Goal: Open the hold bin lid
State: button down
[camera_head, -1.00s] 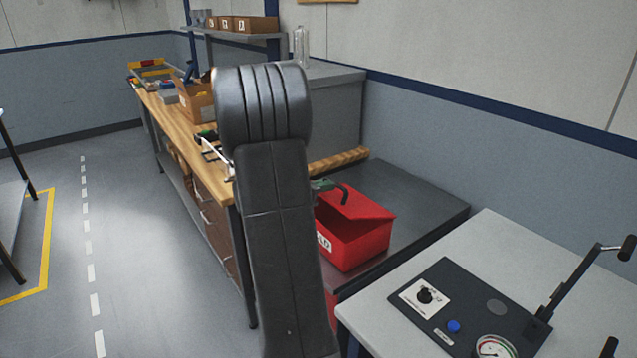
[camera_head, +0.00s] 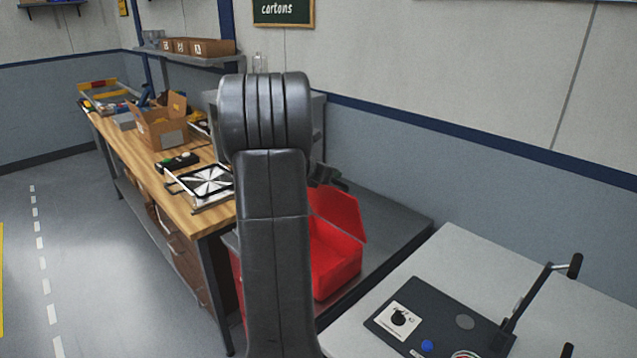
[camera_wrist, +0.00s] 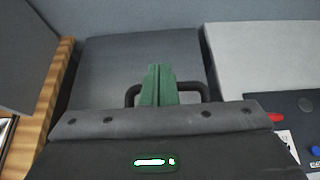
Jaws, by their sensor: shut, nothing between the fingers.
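The red hold bin (camera_head: 340,265) stands on the dark grey surface right of my arm, its left part hidden by my arm. Its red lid (camera_head: 338,214) is raised steeply, and the red inside of the bin shows below. My gripper shows in the wrist view with its green fingers (camera_wrist: 158,84) together and nothing between them. A black loop shows on both sides of the fingers; I cannot tell what it belongs to. In the head view my gripper is mostly hidden behind my arm, near the lid's top. A small red piece shows at the wrist view's right.
A wooden workbench (camera_head: 203,219) with an open carton (camera_head: 163,130) and a framed fan-like part lies to the left. A light grey table (camera_head: 465,255) with a black control panel (camera_head: 440,318) and lever stands at the right. Dark surface beyond the bin (camera_head: 395,220) is clear.

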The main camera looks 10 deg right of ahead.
jog(key=shift+w+d, duration=0.65)
jog(key=shift+d, duration=0.25)
dwell(0.7)
